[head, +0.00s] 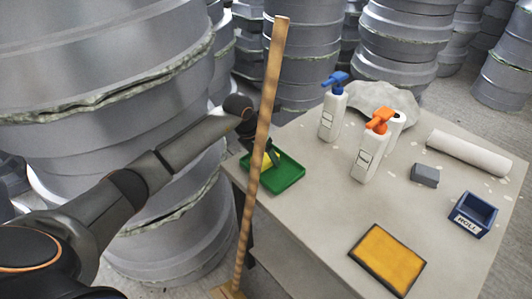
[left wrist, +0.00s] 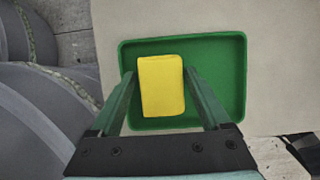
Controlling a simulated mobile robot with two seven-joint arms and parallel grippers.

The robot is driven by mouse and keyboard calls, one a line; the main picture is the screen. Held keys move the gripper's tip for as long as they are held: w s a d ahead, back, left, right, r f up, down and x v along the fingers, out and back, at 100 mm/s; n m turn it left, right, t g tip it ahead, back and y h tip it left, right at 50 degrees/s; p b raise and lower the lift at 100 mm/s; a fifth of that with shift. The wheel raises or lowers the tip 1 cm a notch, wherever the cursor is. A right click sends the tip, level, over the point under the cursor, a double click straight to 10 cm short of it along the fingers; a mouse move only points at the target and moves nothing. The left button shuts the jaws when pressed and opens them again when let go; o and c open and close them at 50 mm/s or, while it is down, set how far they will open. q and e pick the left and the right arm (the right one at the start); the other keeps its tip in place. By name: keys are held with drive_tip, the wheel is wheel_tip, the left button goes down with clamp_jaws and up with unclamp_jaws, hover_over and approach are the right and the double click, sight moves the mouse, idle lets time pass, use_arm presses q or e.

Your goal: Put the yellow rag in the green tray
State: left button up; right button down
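The yellow rag (left wrist: 161,86) is a small block-like folded cloth. Behind the rag is the green tray (left wrist: 225,85), with the rag left of the tray's middle. In the head view the green tray (head: 287,181) sits at the table's left corner. The yellow rag (head: 266,161) and my left gripper (head: 262,155) are at the tray, partly hidden by a wooden pole. Exact height above the tray floor is unclear. My right gripper is out of view.
The wooden pole (head: 262,125) stands upright in front of the tray. Spray bottles with blue (head: 331,114) and orange (head: 370,155) heads, a grey block (head: 425,174), a blue bin (head: 473,214) and an orange dark-edged pad (head: 388,259) are on the table. Stacked grey moulds (head: 105,65) crowd the left.

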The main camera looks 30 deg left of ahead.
use_arm(q)
drive_tip(key=shift+r, duration=0.45)
drive_tip(key=p+v, duration=0.1)
drive_tip(key=v, duration=1)
drive_tip(key=shift+r, duration=0.2)
drive_tip(key=shift+s+a, duration=0.1)
drive_tip(key=shift+s, duration=0.05)
